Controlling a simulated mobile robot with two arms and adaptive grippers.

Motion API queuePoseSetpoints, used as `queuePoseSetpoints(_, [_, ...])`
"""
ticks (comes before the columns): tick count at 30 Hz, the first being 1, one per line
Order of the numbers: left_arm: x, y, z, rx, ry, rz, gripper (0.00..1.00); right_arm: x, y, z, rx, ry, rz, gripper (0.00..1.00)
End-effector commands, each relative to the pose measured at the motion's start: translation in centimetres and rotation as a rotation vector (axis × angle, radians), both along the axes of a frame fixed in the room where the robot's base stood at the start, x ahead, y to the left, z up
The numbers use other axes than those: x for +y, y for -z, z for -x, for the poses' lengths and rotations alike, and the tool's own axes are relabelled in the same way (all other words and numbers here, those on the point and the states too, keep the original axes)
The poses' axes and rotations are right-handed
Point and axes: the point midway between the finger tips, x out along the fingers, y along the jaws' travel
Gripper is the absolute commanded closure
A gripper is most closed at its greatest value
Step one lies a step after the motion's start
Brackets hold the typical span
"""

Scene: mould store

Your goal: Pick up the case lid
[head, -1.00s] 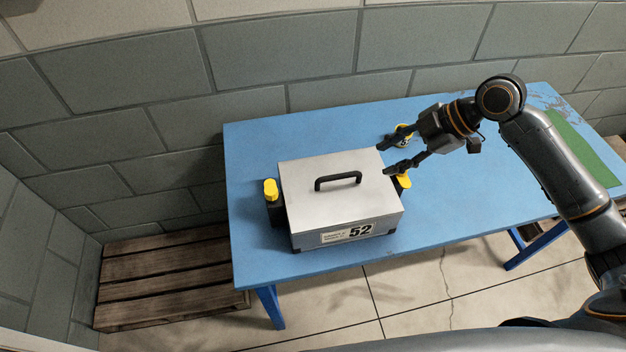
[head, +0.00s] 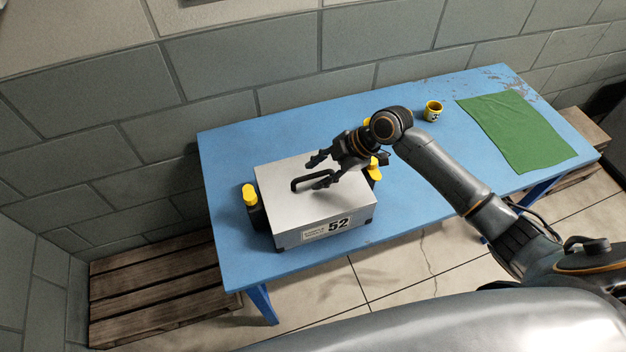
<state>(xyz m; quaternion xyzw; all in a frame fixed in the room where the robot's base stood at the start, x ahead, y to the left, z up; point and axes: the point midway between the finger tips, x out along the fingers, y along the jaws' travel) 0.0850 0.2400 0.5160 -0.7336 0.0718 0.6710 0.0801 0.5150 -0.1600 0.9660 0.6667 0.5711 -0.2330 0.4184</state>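The case (head: 293,238) stands on the blue table, with a label reading 52 on its front. Its grey lid (head: 285,215) is on top and carries a black handle (head: 298,184). Yellow latches show at its left side (head: 249,194) and right side (head: 374,170). My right gripper (head: 318,172) is open over the lid, its fingers spread on either side of the handle's right end. I cannot tell whether a finger touches the handle. My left gripper is not in view.
The blue table (head: 420,180) has free room right of the case. A wooden pallet (head: 150,290) is on the floor at left. A block wall stands behind.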

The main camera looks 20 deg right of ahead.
Motion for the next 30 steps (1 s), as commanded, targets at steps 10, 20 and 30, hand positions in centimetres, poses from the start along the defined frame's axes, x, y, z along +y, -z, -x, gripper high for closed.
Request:
queuePoseSetpoints(10, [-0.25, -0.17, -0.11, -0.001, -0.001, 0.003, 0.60, 0.41, 0.65, -0.16, -0.001, 0.000, 0.000, 0.64])
queuePoseSetpoints(20, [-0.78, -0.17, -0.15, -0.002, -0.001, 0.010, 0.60, 0.40, 0.61, -0.17, -0.001, 0.000, -0.001, 1.00])
queuePoseSetpoints(30, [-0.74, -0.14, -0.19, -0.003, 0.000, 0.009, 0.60, 0.43, 0.48, -0.22, -0.003, 0.000, -0.002, 1.00])
